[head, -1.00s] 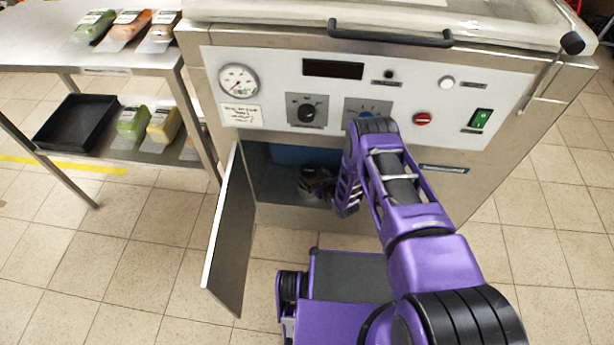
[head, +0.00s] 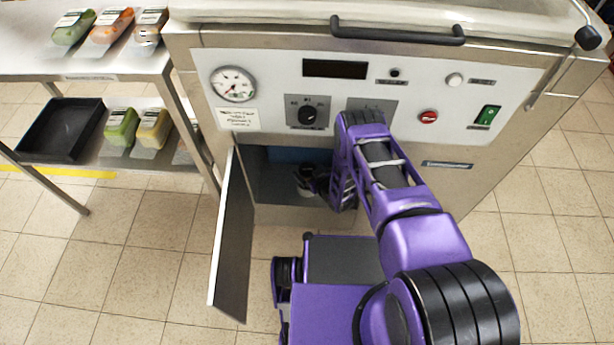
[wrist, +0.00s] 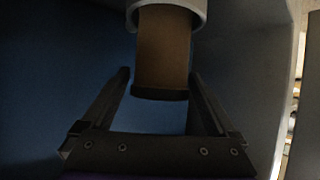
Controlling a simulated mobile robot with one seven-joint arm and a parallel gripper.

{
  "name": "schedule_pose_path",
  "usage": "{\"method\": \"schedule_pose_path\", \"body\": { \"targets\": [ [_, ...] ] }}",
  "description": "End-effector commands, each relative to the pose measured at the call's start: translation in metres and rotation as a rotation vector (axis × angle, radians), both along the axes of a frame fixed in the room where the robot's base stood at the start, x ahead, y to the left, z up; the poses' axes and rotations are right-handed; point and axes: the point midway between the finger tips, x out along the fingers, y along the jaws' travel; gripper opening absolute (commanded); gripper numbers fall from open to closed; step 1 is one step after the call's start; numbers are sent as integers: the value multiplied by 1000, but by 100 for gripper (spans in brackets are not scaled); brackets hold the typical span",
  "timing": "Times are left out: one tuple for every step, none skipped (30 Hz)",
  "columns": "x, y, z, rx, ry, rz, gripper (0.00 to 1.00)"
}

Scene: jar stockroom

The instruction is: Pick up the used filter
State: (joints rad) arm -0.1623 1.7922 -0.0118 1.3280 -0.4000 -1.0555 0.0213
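The used filter (wrist: 163,50) appears to be the brown cylinder with a dark end band, seen in the wrist view. Its upper end sits in a white round collar (wrist: 190,8). My gripper (wrist: 159,73) is open, with one finger on each side of the filter's lower end. I see gaps between the fingers and the filter; contact does not show. In the head view my gripper (head: 311,180) is inside the open compartment (head: 270,185) at the machine's lower front.
The compartment's door (head: 232,240) stands open on the left. Blue and grey inner walls (wrist: 45,90) surround my gripper closely. A metal table (head: 100,62) at the left holds packed food and a black tray (head: 62,128). The tiled floor at the front left is clear.

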Motion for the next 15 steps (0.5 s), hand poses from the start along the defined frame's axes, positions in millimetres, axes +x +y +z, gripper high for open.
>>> {"method": "schedule_pose_path", "body": {
  "targets": [
    [0,0,0,0,0,0,82],
    [0,0,0,0,0,0,77],
    [0,0,0,0,0,0,69],
    [0,0,0,0,0,0,64],
    [0,0,0,0,0,0,59],
    [0,0,0,0,0,0,51],
    [0,0,0,0,0,0,46],
    [0,0,0,0,0,0,41],
    [0,0,0,0,0,0,33],
    [0,0,0,1,-1,0,28],
    [0,0,0,1,-1,0,23],
    [0,0,0,1,-1,0,15],
    [1,0,1,1,-2,0,14],
    [1,0,1,1,-2,0,14],
    [1,0,1,1,-2,0,14]
  ]
}}
